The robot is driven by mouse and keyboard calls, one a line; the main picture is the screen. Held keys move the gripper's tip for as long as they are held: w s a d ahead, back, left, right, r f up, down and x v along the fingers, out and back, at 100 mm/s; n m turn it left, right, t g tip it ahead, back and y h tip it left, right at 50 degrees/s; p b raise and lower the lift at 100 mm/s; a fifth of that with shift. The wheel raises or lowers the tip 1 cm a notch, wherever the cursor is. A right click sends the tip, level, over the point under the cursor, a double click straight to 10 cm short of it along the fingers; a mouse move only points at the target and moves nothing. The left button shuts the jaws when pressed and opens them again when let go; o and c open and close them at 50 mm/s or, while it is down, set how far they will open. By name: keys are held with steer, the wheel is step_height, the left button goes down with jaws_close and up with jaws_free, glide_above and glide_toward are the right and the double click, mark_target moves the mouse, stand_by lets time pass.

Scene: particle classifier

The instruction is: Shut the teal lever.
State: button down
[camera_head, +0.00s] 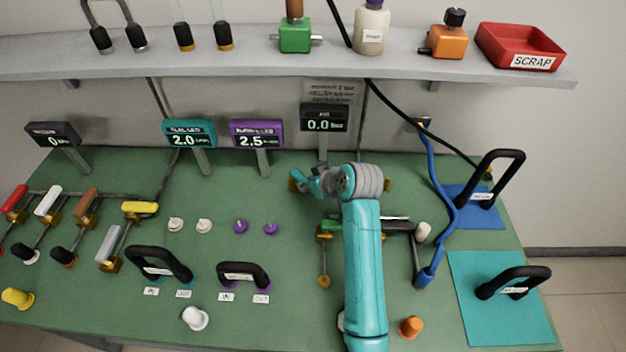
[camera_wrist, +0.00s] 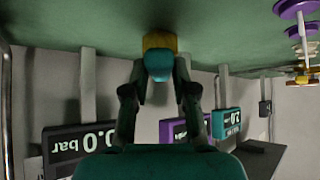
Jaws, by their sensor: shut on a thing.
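The teal lever (camera_wrist: 158,64) shows in the wrist view as a teal end with a brass-yellow part behind it. My gripper (camera_wrist: 159,82) has one dark finger on each side of it and is shut on it. In the head view my gripper (camera_head: 322,181) is at the back middle of the green bench, below the 0.0 bar display.
Displays (camera_head: 324,118) stand along the back of the bench. A green-handled valve (camera_head: 332,225) and a blue hose (camera_head: 437,190) are close to my arm. Yellow (camera_head: 140,208) and other coloured levers are at the left. A shelf (camera_head: 250,52) runs above the bench.

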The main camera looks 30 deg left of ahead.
steer(key=s+m+t+h, duration=0.1)
steer(key=m, duration=0.1)
steer(key=s+a+m+t, duration=0.1)
steer(key=m+t, duration=0.1)
steer(key=shift+s+a+h, duration=0.15)
steer(key=shift+a+h, duration=0.05)
steer(key=shift+h, duration=0.2)
steer(key=shift+s+a+m+t+h, duration=0.35)
steer(key=shift+m+t+h, duration=0.15)
steer(key=shift+m, duration=0.5)
steer(key=shift+s+a+m+t+h, duration=0.2)
steer(key=shift+a+m+t+h, duration=0.25)
steer(key=shift+m, duration=0.55)
steer(key=c, duration=0.9)
jaws_free()
steer(key=shift+s+d+r, duration=0.1)
steer(key=v, duration=1.1)
steer(key=shift+s+r, duration=0.3)
